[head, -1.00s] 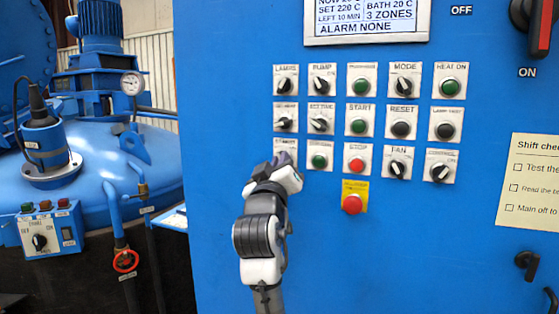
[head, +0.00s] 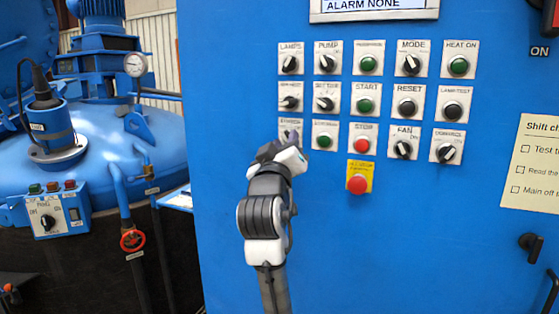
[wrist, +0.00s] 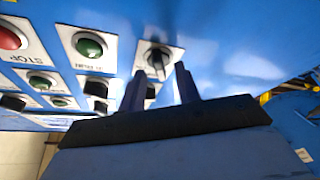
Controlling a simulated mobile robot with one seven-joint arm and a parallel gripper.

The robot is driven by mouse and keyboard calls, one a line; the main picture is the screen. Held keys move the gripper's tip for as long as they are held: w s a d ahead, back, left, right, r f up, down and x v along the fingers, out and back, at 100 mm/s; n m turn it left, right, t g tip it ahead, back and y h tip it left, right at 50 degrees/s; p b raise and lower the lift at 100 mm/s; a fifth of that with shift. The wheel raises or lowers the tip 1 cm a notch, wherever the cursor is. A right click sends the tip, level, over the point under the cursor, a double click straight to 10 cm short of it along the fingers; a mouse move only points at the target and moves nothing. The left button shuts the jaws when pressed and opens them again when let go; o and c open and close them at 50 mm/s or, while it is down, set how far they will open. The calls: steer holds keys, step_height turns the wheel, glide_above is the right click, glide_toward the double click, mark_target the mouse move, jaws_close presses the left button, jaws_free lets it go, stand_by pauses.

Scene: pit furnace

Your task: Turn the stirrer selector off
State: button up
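The selector at the lower left of the button panel sits on a white plate (head: 285,127). Its label is too blurred to read surely as the stirrer's, and my gripper (head: 291,140) hides its knob in the head view. In the wrist view a black selector knob (wrist: 157,58) on a white plate shows just beyond my gripper (wrist: 159,72). The two dark fingers are apart, one on each side of the knob in the picture. I see no clear contact, and the knob's exact setting cannot be read.
A green button (head: 323,141) is just right of the gripper, then a red STOP button (head: 362,145). A red emergency button (head: 356,184) on yellow is below. Other selectors and buttons fill rows above. The blue panel below the gripper is bare.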

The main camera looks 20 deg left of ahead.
steer(key=b+v, duration=0.3)
steer(key=v, duration=1)
